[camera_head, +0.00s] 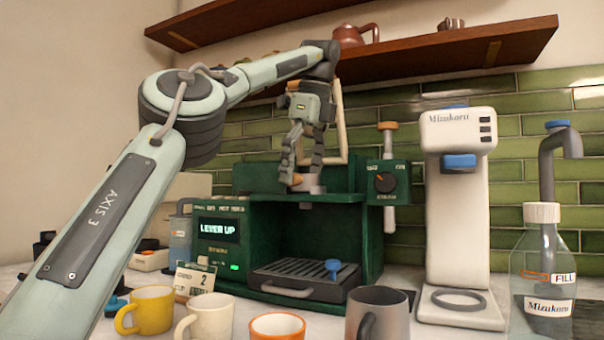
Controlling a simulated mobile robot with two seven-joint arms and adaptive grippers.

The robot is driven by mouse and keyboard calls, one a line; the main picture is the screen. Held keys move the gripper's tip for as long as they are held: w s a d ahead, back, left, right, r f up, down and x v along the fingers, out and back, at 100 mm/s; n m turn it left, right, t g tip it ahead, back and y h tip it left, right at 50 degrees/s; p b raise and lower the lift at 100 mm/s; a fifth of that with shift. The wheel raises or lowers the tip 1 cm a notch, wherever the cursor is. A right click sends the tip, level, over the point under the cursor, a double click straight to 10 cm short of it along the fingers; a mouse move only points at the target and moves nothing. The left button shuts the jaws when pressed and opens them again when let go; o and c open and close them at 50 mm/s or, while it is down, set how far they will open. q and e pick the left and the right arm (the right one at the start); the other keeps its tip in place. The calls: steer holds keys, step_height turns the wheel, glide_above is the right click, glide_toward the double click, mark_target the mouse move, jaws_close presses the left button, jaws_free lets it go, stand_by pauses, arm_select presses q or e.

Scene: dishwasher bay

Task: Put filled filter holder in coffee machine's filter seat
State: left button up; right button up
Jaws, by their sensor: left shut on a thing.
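The green coffee machine (213,252) stands at the middle of the counter, its display reading "LEVER UP". Its cream lever loop (337,125) stands raised at the back of the top. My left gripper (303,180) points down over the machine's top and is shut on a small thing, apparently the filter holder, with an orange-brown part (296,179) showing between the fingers. A grey metal piece (314,185), perhaps the filter seat, is just at the fingertips. The fingers hide most of the holder and I cannot tell whether it touches the seat. My right gripper is out of view.
Several mugs, including a yellow mug (153,309) and a grey mug (379,312), line the front. A blue-topped item (333,266) is at the drip tray (305,277). Shelves hang above.

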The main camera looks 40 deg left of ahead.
arm_select(q)
steer(key=shift+f, duration=0.1)
stand_by(0.3)
steer(key=o, duration=1)
steer(key=shift+s+d+r, duration=0.1)
steer(key=shift+d+r, duration=0.15)
steer(key=shift+r, duration=0.35)
steer(key=s+d, duration=0.1)
steer(key=d, duration=0.2)
steer(key=s+d, duration=0.1)
steer(key=d, duration=0.3)
steer(key=s+d, duration=0.1)
steer(key=d, duration=0.3)
steer(key=shift+s+d, duration=0.2)
steer(key=shift+f, duration=0.1)
